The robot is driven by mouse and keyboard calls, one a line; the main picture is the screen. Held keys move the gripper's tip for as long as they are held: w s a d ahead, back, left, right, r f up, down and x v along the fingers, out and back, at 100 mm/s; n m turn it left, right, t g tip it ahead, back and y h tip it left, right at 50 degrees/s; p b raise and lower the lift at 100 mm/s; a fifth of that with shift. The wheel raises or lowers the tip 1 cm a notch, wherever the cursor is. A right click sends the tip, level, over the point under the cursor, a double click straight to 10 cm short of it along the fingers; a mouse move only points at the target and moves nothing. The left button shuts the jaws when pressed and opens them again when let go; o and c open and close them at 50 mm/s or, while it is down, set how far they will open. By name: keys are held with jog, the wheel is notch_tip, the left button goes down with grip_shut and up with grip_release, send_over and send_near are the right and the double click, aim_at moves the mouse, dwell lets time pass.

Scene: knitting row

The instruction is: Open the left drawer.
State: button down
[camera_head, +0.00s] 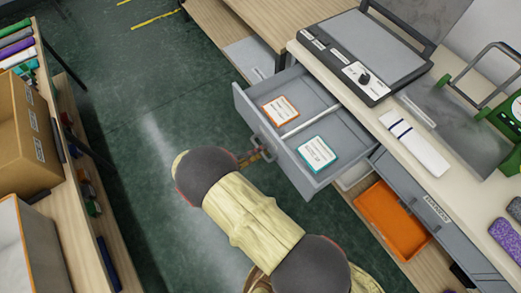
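The left drawer (316,181) is a grey drawer under the light worktop, and it stands pulled well out. A thin divider splits its inside. An orange-edged card (280,111) lies in one part and a teal-edged card (318,154) in the other. Its bar handle (265,147) is on the front face. My gripper (257,154) is at this handle, mostly hidden behind my arm. I cannot tell whether its fingers are closed around the handle.
A second grey drawer (428,211) to the right is shut. An orange tray (392,219) is below the worktop. A flat grey machine (362,55) stands on top. Shelves with a cardboard box (22,140) stand at left. Green floor (130,75) is clear between.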

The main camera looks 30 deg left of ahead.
jog(key=c, duration=1.9)
grip_release()
jog(key=shift+r, duration=0.1)
